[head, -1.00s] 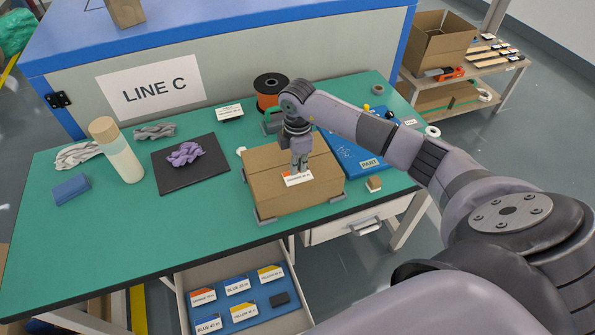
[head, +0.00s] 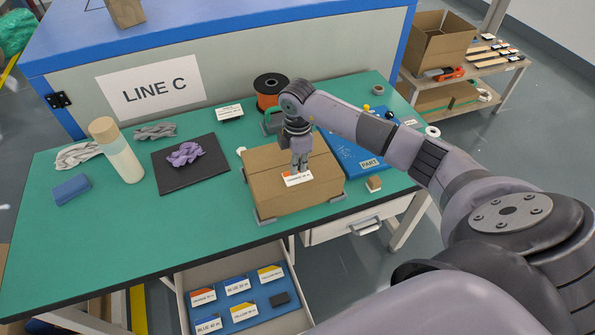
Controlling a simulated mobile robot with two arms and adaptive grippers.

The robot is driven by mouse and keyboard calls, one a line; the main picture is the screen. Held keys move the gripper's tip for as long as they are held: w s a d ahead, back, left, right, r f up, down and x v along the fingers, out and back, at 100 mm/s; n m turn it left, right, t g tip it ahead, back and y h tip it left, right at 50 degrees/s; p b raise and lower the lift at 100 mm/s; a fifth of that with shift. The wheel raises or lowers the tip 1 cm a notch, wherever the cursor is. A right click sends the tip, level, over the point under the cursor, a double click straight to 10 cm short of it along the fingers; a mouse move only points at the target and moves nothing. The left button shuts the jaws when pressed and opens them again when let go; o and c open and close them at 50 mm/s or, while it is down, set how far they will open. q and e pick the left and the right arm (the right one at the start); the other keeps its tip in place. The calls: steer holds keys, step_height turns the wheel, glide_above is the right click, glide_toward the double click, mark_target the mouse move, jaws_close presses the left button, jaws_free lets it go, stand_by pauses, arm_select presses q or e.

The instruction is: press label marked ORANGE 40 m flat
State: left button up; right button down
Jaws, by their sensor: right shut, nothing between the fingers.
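The label marked ORANGE 40 m (head: 298,180), white with an orange corner, lies on the top of a closed cardboard box (head: 264,187) near its front edge. The box sits on the green table between grey corner brackets. My right gripper (head: 299,171) points down, shut and empty, with its fingertips at the label's upper edge. The fingertips look in contact with the label or very close to it; I cannot tell which. The fingers hide a small part of the label. My left gripper is not in view.
An open drawer (head: 262,315) below the table holds several other labels. An orange spool (head: 270,92) stands behind the box, and a blue board (head: 345,150) lies to its right. A bottle (head: 120,155) and a dark mat (head: 185,181) with purple strands are left. The table's front left is clear.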

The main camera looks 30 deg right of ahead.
steer(key=shift+f+b, duration=0.75)
steer(key=shift+f, duration=0.3)
stand_by(0.6)
step_height(320, 180, up, 8)
steer(key=p, duration=0.6)
steer(key=shift+a, duration=0.1)
